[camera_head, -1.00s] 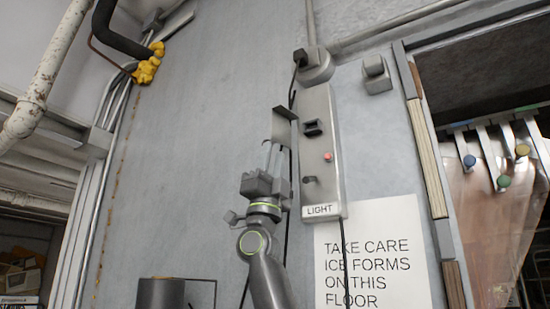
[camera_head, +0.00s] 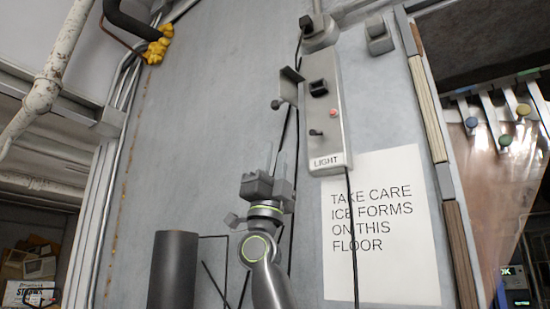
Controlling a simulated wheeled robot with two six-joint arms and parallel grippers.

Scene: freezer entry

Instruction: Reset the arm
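My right gripper (camera_head: 277,160) points up in front of the grey wall, below and left of the grey light switch box (camera_head: 328,145). Its two thin fingers stand apart with a narrow gap and nothing visible between them. They do not appear to touch the box or its side plate (camera_head: 291,88). The box carries a black square part, a red button (camera_head: 333,113), a small dark lever (camera_head: 315,132) and a "LIGHT" label. My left gripper is not in view.
A white warning sign (camera_head: 380,229) is on the wall right of my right arm. A dark cylinder (camera_head: 173,271) stands at lower left. A dark cable hangs below the box. At right is a doorway with a strip curtain (camera_head: 495,200). Pipes run at left.

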